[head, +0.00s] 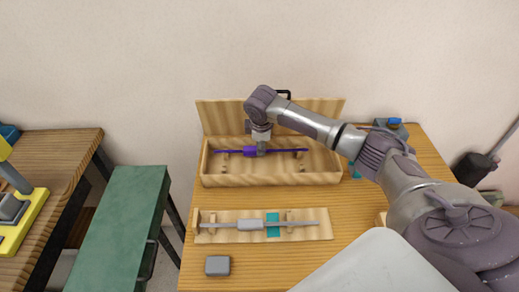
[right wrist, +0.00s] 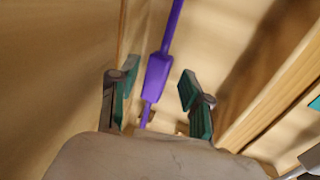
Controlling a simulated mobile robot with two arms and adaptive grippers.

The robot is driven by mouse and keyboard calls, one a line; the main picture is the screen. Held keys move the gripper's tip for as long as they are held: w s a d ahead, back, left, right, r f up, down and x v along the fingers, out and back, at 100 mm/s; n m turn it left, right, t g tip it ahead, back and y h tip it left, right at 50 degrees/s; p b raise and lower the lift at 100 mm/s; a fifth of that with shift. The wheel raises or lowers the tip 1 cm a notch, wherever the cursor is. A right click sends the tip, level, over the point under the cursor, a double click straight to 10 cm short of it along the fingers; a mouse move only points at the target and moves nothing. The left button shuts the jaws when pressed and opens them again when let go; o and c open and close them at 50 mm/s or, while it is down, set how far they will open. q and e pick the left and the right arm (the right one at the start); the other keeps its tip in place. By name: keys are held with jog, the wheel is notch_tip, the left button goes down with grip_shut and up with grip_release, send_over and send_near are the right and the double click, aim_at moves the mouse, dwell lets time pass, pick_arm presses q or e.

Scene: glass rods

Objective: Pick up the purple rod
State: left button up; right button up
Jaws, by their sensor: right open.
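The purple rod (head: 286,150) lies lengthwise in the open wooden box (head: 270,180), resting on small wooden supports. In the right wrist view the rod (right wrist: 158,78) runs between the two green-padded fingers of my open right gripper (right wrist: 155,97), with a gap to each finger. The far end of the rod is cut off by that view's top edge. My left gripper is not in view.
A grey rod (head: 300,224) lies on a wooden rack (head: 213,239) in front of the box, over a teal patch. A small grey block (head: 217,265) sits near the table's front left. A green stool (head: 117,220) and another table (head: 65,150) stand left.

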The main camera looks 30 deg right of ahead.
jog(key=shift+x, duration=1.75)
grip_shut()
